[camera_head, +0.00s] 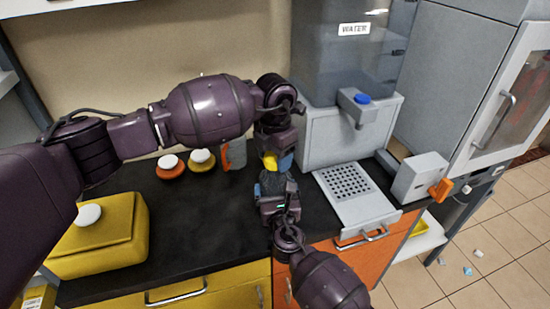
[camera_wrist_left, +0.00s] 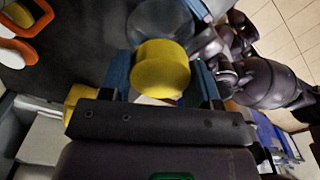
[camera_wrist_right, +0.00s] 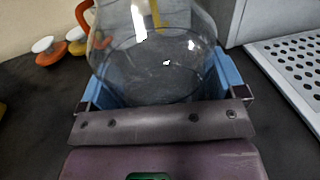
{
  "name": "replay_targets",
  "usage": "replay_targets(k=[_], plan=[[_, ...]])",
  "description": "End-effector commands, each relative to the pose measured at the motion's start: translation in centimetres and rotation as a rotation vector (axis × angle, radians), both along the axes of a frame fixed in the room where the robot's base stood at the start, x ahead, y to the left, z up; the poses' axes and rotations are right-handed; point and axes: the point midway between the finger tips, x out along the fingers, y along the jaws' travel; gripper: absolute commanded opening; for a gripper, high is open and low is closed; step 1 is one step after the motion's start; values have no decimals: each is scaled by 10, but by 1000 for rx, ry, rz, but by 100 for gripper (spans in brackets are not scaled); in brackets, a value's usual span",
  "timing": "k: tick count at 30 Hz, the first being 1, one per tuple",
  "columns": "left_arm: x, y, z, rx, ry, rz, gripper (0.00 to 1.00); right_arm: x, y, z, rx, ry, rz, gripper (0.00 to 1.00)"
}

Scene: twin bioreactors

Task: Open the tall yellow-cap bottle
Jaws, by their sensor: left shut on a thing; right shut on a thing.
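The yellow cap (camera_head: 270,161) is between the blue fingers of my left gripper (camera_wrist_left: 162,80), which is shut on it from above. The cap (camera_wrist_left: 162,68) shows large in the left wrist view. The clear glass bottle (camera_wrist_right: 155,65) stands below, and my right gripper (camera_wrist_right: 160,85) is shut around its body. In the head view the bottle is mostly hidden by both grippers. I cannot tell whether the cap is seated on the neck or a little above it.
Two white-knobbed jars, one orange (camera_head: 170,170) and one yellow (camera_head: 202,161), stand behind on the dark counter (camera_head: 190,225). A yellow box (camera_head: 100,240) is at the left. The water dispenser (camera_head: 345,130) with its perforated tray (camera_head: 350,182) is at the right.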

Motion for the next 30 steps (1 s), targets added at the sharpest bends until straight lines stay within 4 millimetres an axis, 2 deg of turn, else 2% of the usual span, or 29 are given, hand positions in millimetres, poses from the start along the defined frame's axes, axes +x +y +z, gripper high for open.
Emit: replay_targets(k=[20,30], plan=[[0,0,10,0,-1,0,28,0,0,-1,0,1,0,23],[0,0,44,-1,-2,-1,28,0,0,-1,0,1,0,23]])
